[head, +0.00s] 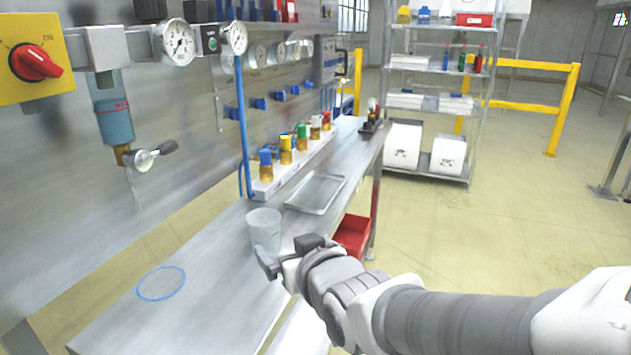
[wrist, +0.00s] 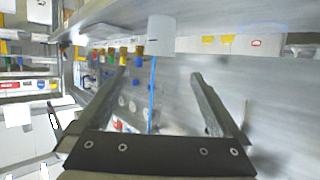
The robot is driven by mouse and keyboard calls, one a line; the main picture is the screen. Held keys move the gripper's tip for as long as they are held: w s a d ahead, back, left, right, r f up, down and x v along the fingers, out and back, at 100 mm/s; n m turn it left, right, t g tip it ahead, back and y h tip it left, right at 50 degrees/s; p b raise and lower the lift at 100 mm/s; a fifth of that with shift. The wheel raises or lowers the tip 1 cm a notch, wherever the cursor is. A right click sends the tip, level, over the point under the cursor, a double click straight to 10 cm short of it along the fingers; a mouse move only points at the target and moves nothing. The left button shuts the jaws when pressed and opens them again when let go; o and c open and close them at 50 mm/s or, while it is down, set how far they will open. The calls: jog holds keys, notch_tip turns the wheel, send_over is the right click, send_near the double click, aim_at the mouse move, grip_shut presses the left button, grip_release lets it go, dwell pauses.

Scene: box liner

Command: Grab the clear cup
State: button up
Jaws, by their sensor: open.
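The clear cup (head: 264,228) stands upright on the metal bench, near its front edge. In the wrist view the cup (wrist: 161,34) is a pale cylinder beyond the fingertips, roughly in line with the gap between them. My gripper (head: 285,252) is just in front of the cup at the bench edge in the head view, and it overlaps the cup's lower right. In the wrist view my gripper (wrist: 158,76) has its two fingers wide apart with nothing between them. I cannot tell exactly how far the fingertips are from the cup.
A blue ring (head: 161,283) marks the bench left of the cup. A shallow metal tray (head: 315,194) lies behind the cup, beside a rack of colour-capped bottles (head: 286,151). A red bin (head: 353,235) is below the bench edge. A gauge panel (head: 205,110) rises behind the bench.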

jog(key=shift+w+p, duration=0.55)
jog(key=shift+p, duration=0.5)
send_near(261, 221)
jog(key=x, duration=0.6)
jog(key=shift+w+a+f, duration=0.2)
jog(key=shift+w, duration=0.1)
jog(key=c, duration=1)
jog(key=shift+r, duration=0.1)
jog(key=shift+c, duration=0.2)
